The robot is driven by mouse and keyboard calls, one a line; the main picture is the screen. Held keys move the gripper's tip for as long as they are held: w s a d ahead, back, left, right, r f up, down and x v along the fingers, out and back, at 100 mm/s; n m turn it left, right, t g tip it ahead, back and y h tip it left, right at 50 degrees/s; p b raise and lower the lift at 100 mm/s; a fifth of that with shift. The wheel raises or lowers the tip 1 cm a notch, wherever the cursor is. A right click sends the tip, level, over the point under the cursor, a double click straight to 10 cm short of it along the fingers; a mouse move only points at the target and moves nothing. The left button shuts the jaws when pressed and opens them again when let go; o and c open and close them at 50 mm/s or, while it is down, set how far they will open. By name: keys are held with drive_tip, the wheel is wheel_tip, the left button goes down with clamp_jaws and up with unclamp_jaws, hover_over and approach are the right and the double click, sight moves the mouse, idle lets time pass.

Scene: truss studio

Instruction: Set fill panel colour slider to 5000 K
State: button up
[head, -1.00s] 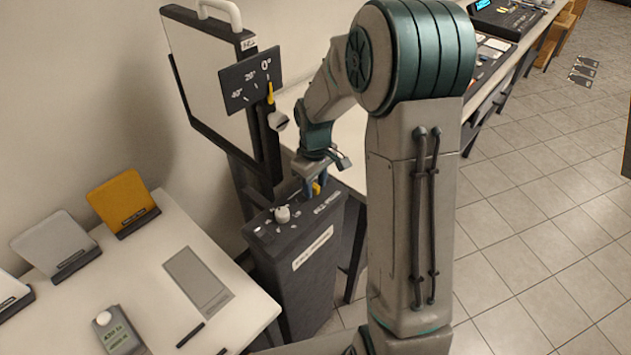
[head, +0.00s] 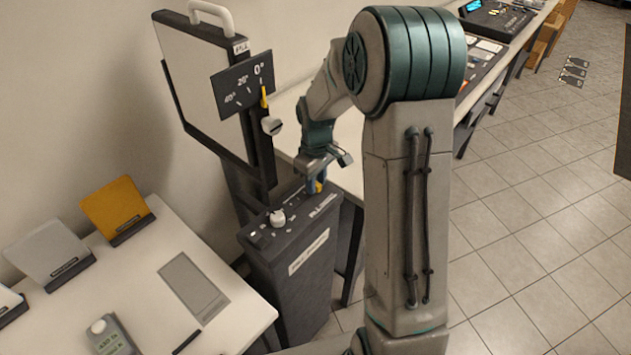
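The fill panel (head: 198,85) is a white board in a black frame at the upper left, with a tilt dial plate (head: 242,85) on its side. Below it stands a dark control pedestal (head: 300,255) with a white knob (head: 277,218) and small labels on top. My gripper (head: 314,186) points down at the far right end of the pedestal top. A bit of yellow (head: 318,186), perhaps the slider's handle, shows at the fingertips. The fingers overlap in this view, so I cannot tell whether they grip it. The slider's scale is too small to read.
A white table (head: 150,285) at the lower left holds an orange card stand (head: 117,207), a grey card stand (head: 48,253) and a small meter (head: 110,335). A long bench with equipment runs behind my arm.

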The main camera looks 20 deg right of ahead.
sight(317, 185)
drive_tip(key=shift+o, duration=0.3)
wheel_tip(317, 185, up, 14)
drive_tip(key=b, duration=0.1)
idle(0.3)
drive_tip(key=shift+f, duration=0.1)
drive_tip(key=s+a+m+t, duration=0.1)
drive_tip(key=s+m+t, duration=0.2)
drive_tip(key=s, duration=1.9)
drive_tip(key=m, duration=0.3)
drive_tip(key=shift+s+a+m, duration=0.4)
idle(2.5)
